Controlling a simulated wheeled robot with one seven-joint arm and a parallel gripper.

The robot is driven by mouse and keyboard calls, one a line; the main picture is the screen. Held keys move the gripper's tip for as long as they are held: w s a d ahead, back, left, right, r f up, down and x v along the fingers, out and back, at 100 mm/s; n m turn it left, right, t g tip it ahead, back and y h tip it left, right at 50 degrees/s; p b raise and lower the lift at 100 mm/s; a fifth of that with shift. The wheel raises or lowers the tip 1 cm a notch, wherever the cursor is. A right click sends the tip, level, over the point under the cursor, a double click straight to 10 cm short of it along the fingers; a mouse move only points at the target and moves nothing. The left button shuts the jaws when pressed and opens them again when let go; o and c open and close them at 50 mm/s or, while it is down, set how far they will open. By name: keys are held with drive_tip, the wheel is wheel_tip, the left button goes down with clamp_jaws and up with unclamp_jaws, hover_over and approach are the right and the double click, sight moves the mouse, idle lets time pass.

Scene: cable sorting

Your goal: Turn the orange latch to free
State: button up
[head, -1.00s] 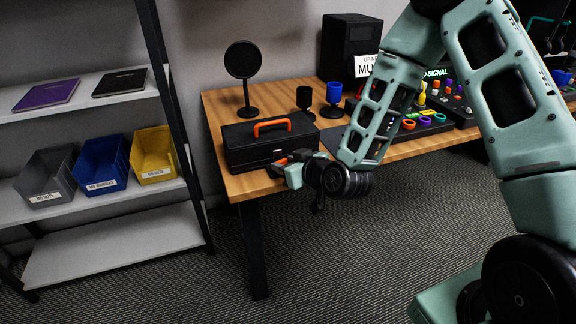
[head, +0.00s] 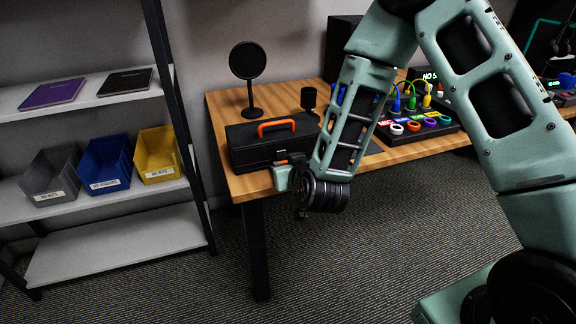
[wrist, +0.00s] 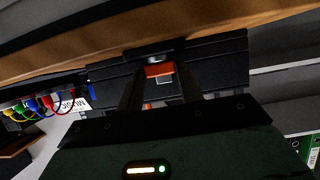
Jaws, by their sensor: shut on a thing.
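The black case (head: 250,147) with an orange carry handle (head: 276,124) stands closed near the left end of the wooden table. In the wrist view, the orange latch (wrist: 159,71) sits on the case's dark front face (wrist: 215,70). My gripper (wrist: 160,82) has one finger on each side of the latch and is shut on it. In the head view, my gripper (head: 283,165) is at the front of the case, low on its right half. The forearm and wrist hide the case's right end, and the latch's exact angle is hard to read.
A round black disc on a stand (head: 248,75) and a small black cup (head: 308,98) stand behind the case. A panel with coloured cables (head: 415,122) lies to the right. Shelves with grey, blue and yellow bins (head: 105,165) stand left.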

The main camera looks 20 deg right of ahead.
drive_tip(key=o, duration=1)
drive_tip(key=shift+p+v, duration=8.7)
drive_tip(key=shift+p, duration=0.8)
